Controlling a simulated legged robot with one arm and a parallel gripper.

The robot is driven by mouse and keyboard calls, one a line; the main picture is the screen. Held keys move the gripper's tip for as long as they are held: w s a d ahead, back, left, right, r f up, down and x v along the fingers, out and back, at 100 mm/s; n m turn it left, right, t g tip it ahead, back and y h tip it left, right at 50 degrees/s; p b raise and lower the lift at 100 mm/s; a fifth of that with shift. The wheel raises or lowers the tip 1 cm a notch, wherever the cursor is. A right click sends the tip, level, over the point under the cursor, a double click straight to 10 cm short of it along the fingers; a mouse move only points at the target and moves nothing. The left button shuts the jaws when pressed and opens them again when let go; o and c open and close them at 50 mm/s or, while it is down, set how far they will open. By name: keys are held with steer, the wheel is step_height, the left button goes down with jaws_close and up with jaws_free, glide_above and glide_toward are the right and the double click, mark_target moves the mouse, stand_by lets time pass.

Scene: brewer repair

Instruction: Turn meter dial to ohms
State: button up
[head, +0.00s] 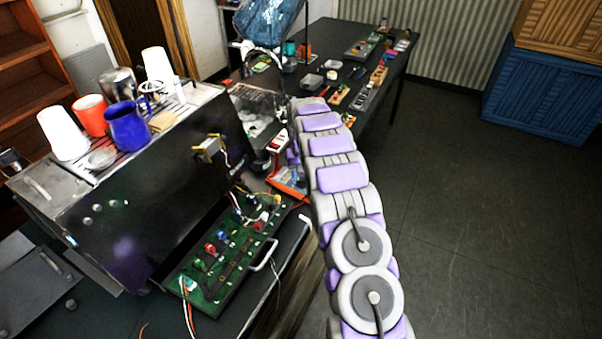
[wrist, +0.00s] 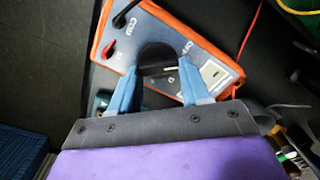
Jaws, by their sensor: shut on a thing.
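The meter (wrist: 205,52) has an orange rim and a grey-white face, and lies on the dark table in the wrist view. Its round black dial (wrist: 157,55) sits between the two blue fingers of my gripper (wrist: 158,85), which are shut on it. In the head view the meter (head: 287,182) shows in part beside my arm, which hides the gripper.
A green circuit board (head: 225,250) with wires and a handle lies in front of the brewer (head: 150,205). Cups stand on the brewer. Leads run from the meter. The table behind (head: 335,45) holds several small parts. The floor at right is clear up to blue crates (head: 545,95).

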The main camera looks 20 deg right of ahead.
steer(key=m+p, duration=0.1)
steer(key=m, duration=0.2)
steer(key=shift+r+m+p, duration=0.1)
steer(key=shift+m+p, duration=0.2)
steer(key=shift+m, duration=0.1)
steer(key=m+p, duration=0.1)
steer(key=m, duration=0.2)
steer(key=shift+s+d+m, duration=0.1)
steer(key=shift+s+m, duration=0.05)
steer(key=shift+m, duration=0.15)
steer(key=m+p, duration=0.2)
steer(key=m, duration=0.2)
steer(key=shift+d, duration=0.1)
steer(key=shift+s+m+p, duration=0.1)
steer(key=shift+m+p, duration=0.45)
steer(key=shift+m, duration=0.75)
steer(key=o, duration=1.1)
steer(key=shift+c, duration=0.2)
step_height(320, 180, up, 17)
